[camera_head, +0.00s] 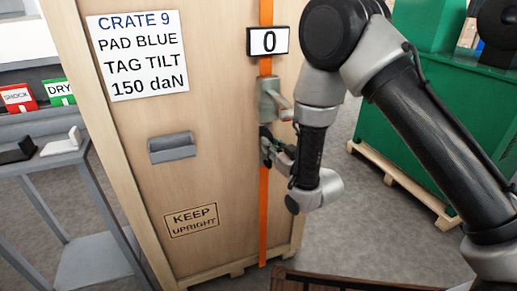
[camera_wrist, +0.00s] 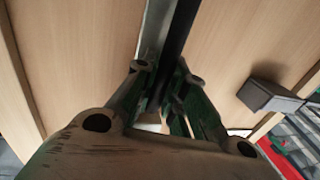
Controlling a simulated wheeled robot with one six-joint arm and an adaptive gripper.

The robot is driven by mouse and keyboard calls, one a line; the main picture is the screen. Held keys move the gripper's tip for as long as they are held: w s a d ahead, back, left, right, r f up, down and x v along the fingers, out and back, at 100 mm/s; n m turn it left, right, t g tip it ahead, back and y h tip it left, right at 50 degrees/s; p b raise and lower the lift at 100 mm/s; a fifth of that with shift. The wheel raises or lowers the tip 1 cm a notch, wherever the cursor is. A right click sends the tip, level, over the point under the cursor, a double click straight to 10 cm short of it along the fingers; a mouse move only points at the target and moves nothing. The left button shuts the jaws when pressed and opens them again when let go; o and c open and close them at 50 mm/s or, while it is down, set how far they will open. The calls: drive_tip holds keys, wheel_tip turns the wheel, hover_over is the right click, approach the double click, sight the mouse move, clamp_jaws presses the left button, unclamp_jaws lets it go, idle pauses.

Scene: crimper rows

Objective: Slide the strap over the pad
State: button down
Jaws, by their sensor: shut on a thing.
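The orange strap (camera_head: 264,215) runs straight down the front of a tall wooden crate (camera_head: 215,250). A sheet (camera_head: 138,55) on the crate reads CRATE 9, PAD BLUE, TAG TILT, 150 daN. I cannot make out a blue pad in either view.
A display (camera_head: 268,40) reading 0 sits above the fitting. A grey block-like handle (camera_head: 172,147) juts from the crate. At left, a grey table (camera_head: 95,200) carries black and white angled pieces. A green machine (camera_head: 410,125) on a pallet stands at right.

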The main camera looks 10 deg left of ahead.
drive_tip(key=shift+w+d, duration=0.15)
drive_tip(key=shift+d, duration=0.05)
drive_tip(key=c, duration=1.5)
unclamp_jaws()
drive_tip(key=shift+d, duration=0.15)
drive_tip(key=shift+o, duration=0.2)
drive_tip(key=v, duration=0.7)
